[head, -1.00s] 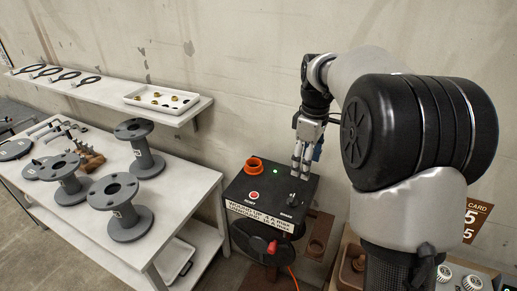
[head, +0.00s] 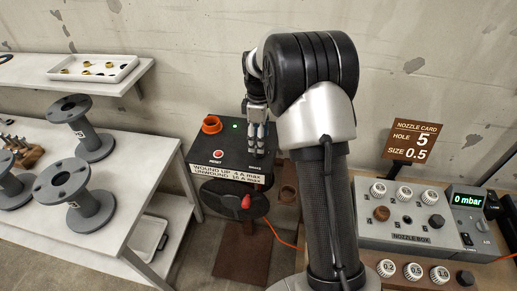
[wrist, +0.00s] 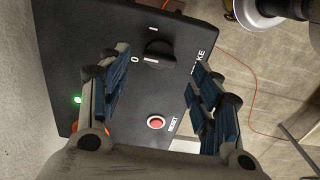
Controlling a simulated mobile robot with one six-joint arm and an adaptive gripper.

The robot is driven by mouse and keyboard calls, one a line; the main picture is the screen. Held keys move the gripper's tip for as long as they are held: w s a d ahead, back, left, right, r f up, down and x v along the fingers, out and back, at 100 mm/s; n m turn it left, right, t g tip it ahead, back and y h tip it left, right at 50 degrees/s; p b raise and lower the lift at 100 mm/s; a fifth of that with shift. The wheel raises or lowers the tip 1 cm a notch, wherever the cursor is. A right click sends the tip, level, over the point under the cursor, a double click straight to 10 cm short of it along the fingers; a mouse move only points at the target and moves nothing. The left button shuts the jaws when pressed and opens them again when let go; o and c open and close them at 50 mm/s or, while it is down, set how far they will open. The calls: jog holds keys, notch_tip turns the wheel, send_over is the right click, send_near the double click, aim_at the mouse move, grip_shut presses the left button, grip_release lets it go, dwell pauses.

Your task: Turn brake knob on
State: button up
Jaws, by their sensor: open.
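The brake knob (wrist: 159,55) is a black rotary knob on top of the black box (head: 202,150). In the wrist view it lies between and beyond my fingertips, near marks "0" and "I", with the word "BRAKE" partly hidden by a finger. Its pointer appears to lie toward the "0" side. My gripper (wrist: 160,80) is open and empty, with the blue-padded fingers on either side of the knob and no clear contact. In the head view my gripper (head: 258,142) is above the right side of the box, where it hides the knob.
The nozzle box (head: 400,238) stands right; a table with grey spools (head: 88,140) stands left.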

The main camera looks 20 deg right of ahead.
jog(key=shift+f+b, duration=0.3)
jog(key=shift+f, duration=1.85)
jog(key=shift+c, duration=0.2)
jog(key=c, duration=1)
